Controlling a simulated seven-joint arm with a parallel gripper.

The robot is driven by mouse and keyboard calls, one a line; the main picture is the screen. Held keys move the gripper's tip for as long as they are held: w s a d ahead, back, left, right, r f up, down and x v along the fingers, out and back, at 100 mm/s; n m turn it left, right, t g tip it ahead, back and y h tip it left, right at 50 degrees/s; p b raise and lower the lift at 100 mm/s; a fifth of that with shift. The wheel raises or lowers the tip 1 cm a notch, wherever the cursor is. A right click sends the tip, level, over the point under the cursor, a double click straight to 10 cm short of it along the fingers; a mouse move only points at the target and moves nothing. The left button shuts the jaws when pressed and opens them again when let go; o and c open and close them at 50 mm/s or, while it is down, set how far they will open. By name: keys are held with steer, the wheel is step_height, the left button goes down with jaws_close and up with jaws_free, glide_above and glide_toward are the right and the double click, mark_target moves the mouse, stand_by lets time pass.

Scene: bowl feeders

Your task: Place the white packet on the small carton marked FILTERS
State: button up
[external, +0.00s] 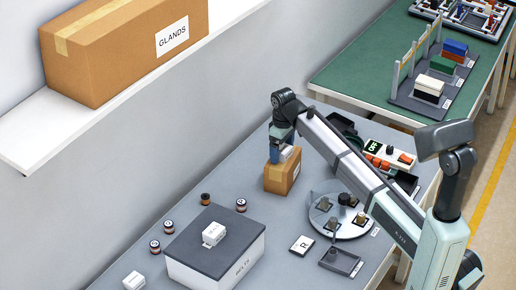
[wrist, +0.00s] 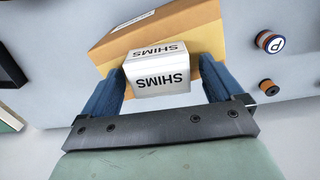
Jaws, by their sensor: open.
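A white packet marked SHIMS (wrist: 160,78) sits between my gripper's two blue fingers (wrist: 161,85) in the wrist view, over the top of a small brown carton (wrist: 195,38). The fingers stand apart, with a narrow gap at the right finger; I cannot tell whether the left one touches the packet. In the external view my gripper (external: 283,153) points down at the carton (external: 277,180), and the packet (external: 291,153) shows partly behind the fingers. The packet appears to rest on the carton. The carton's label is too small to read.
A grey-lidded white box (external: 240,222) carries another white packet (external: 213,234). A third packet (external: 134,280) lies at the front left. Several small round parts, a round plate (external: 350,228) and a switch box (external: 388,158) stand around. A GLANDS carton (external: 120,50) is on the shelf.

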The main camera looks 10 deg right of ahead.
mark_target(282, 148)
step_height(282, 148, up, 12)
steer(key=shift+r, duration=0.2)
stand_by(0.6)
stand_by(0.3)
